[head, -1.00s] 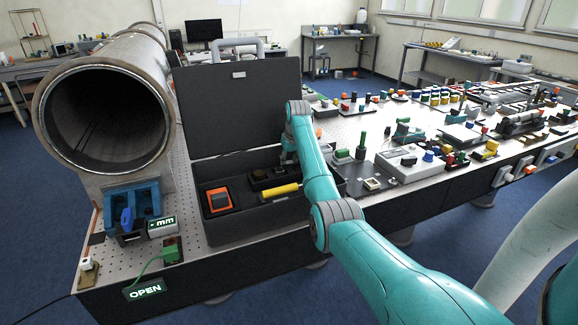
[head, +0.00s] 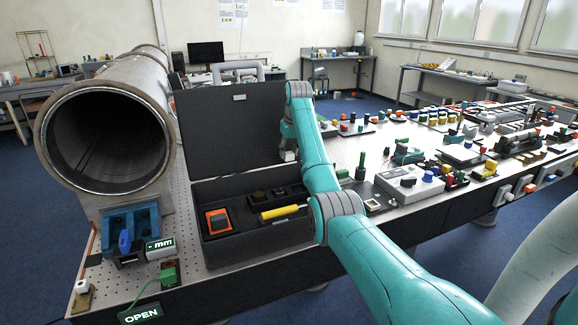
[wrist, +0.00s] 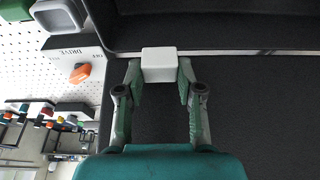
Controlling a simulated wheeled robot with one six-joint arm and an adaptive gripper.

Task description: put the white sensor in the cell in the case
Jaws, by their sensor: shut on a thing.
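The white sensor (wrist: 158,62) is a small white block held between my fingertips in the wrist view. It also shows as a small white patch in the head view (head: 290,156). My gripper (wrist: 158,74) is shut on its two sides. In the head view my gripper (head: 287,148) is raised over the back right part of the open dark case (head: 235,250), in front of its upright lid (head: 228,128). Small dark cells (head: 279,191) show in the case. My arm hides the case's right end, and I cannot tell which cell is the sensor's.
In the case lie an orange-framed device (head: 217,221) and a yellow cylinder (head: 283,212). A large metal pipe (head: 110,140) stands left of it. To the right, a grey control box (head: 405,184) and many small parts crowd the perforated table.

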